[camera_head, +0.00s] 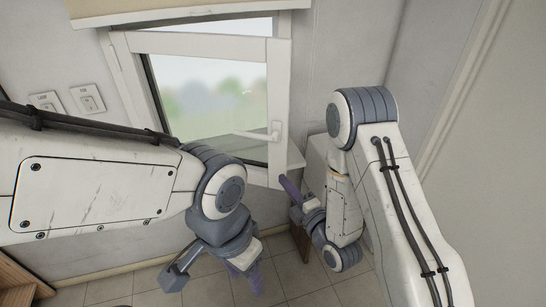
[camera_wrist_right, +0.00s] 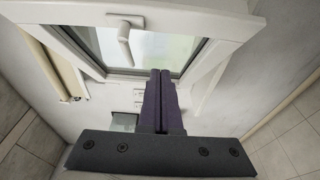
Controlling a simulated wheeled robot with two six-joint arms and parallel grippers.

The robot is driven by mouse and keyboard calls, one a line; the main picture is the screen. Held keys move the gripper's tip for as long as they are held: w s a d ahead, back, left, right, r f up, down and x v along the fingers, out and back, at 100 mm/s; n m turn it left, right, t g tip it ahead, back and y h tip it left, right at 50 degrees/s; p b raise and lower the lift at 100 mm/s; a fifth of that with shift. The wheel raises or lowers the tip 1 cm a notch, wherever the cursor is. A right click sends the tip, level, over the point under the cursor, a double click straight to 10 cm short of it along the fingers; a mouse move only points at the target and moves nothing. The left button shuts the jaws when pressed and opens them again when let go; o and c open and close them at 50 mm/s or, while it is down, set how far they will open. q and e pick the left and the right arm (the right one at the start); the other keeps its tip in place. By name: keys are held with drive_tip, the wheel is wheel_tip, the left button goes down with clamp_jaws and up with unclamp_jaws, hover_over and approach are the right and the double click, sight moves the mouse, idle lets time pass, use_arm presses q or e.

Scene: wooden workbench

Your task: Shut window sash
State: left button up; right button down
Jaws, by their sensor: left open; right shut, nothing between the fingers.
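The white window sash (camera_head: 200,43) stands ajar in its frame (camera_head: 130,85) in the head view, swung into the room. Its white handle (camera_head: 275,131) is on the right stile; the handle also shows at the top of the right wrist view (camera_wrist_right: 124,35). My right gripper (camera_head: 284,184) is shut and empty, its purple fingers just below the sash's lower right corner. In the right wrist view the closed fingers (camera_wrist_right: 160,80) point toward the sash's lower edge; I cannot tell whether they touch it. My left gripper (camera_head: 243,278) is open and empty, low in front of the window.
Two wall sockets (camera_head: 88,99) are on the wall left of the window. A blind (camera_head: 150,8) hangs above it. A wooden piece (camera_head: 18,283) stands at the lower left. Tiled floor (camera_head: 145,287) lies below. My left arm covers the window's lower left.

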drive_tip(key=b+x, duration=0.2)
drive_tip(key=x, duration=0.1)
drive_tip(key=d+b+x, duration=0.1)
drive_tip(key=b+x, duration=0.1)
drive_tip(key=x, duration=0.2)
drive_tip(key=w+b+x, duration=0.1)
drive_tip(key=b+x, duration=0.1)
drive_tip(key=x, duration=0.2)
drive_tip(key=shift+w+d, duration=0.1)
drive_tip(key=shift+d, duration=0.2)
drive_tip(key=shift+w+d, duration=0.15)
drive_tip(key=shift+w, duration=0.45)
drive_tip(key=shift+f, duration=0.1)
